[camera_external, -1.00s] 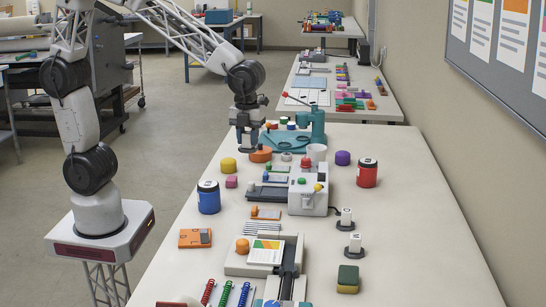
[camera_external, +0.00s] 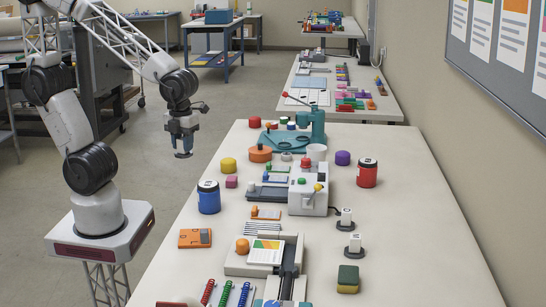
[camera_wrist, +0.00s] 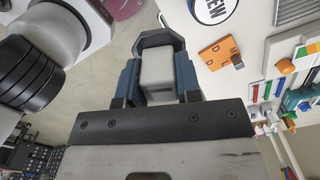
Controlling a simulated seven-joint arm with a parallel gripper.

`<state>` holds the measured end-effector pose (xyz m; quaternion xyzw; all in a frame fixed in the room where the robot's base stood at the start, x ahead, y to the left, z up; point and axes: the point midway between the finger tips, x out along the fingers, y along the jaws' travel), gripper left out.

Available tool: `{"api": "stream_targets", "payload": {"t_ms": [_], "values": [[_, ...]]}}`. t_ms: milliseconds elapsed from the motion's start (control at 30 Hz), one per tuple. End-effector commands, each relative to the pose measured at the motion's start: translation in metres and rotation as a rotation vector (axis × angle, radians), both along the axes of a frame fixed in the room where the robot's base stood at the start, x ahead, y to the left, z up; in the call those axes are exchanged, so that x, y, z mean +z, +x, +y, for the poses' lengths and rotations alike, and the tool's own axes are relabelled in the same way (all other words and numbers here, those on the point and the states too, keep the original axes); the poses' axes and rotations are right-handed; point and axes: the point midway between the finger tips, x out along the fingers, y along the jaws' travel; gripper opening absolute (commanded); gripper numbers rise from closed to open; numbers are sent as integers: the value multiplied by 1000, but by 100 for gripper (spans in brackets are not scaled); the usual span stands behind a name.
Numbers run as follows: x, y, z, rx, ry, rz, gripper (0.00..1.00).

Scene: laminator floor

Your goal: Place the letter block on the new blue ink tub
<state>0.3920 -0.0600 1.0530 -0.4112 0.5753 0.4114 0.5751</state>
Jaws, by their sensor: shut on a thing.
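My gripper (camera_external: 183,138) is shut on a pale block with a dark, wider base, which appears to be the letter block (camera_wrist: 158,72). In the external view the dark base of the block (camera_external: 184,154) shows under the fingers, and no letter on it can be read. My gripper hangs over the floor, left of the table edge. The new blue ink tub (camera_external: 208,199) stands upright near the table's left edge, nearer the camera than my gripper. Its white lid marked NEW (camera_wrist: 213,8) is partly cut off at the top of the wrist view.
A red tub (camera_external: 367,174) stands across the table. Two white letter blocks on dark bases (camera_external: 346,216) (camera_external: 355,243) stand at the right. A white machine (camera_external: 306,195) fills the middle.

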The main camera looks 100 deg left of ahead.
Motion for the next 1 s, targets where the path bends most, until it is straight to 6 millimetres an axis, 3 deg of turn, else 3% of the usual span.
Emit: {"api": "stream_targets", "payload": {"t_ms": [200,400,600,1000], "values": [[-12,-41,3,-32,-1,-2,0],[-22,-67,6,-52,0,-1,0],[-27,-79,7,-62,-1,-2,0],[-28,-80,7,-63,0,-1,0]]}}
